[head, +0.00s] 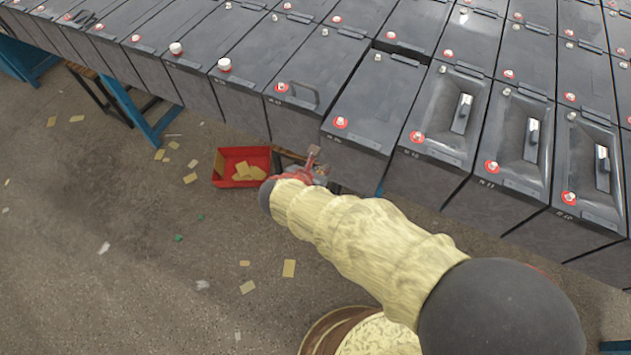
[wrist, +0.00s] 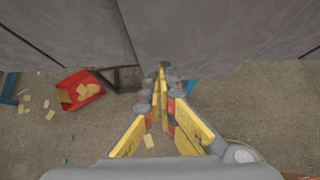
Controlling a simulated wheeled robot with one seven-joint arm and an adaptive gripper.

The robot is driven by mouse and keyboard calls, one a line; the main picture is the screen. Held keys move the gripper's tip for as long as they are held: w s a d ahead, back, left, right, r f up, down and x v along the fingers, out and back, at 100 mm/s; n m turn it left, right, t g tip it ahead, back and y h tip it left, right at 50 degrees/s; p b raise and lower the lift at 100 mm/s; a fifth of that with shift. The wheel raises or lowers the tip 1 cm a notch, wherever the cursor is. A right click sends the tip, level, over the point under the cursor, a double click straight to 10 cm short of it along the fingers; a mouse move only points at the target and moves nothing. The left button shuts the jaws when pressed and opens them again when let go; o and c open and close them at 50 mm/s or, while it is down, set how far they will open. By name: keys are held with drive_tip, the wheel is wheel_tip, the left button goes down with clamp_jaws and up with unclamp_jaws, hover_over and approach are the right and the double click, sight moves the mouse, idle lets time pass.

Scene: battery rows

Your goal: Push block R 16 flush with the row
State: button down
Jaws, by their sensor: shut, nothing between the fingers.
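Block R 16 (head: 372,95) is a dark grey battery block with a red-ringed terminal at its front corner. In the head view it juts out of the row toward me, and a dark gap shows behind its back end. Its front face (wrist: 205,38) fills the upper middle of the wrist view. My gripper (head: 314,160) is shut and empty, low at the front of R 16. In the wrist view its fingertips (wrist: 162,72) meet at the lower edge of that face. I cannot tell whether they touch it.
A red tray (head: 234,181) with yellow pieces lies on the floor. Blue supports (head: 140,118) stand under the row. Open floor lies in front.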

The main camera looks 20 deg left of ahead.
sight(331, 153)
drive_tip(key=shift+w+d, duration=0.1)
drive_tip(key=shift+w, duration=0.7)
drive_tip(key=shift+w+d+r+p, duration=0.15)
drive_tip(key=shift+w+p, duration=0.15)
drive_tip(key=shift+w, duration=2.35)
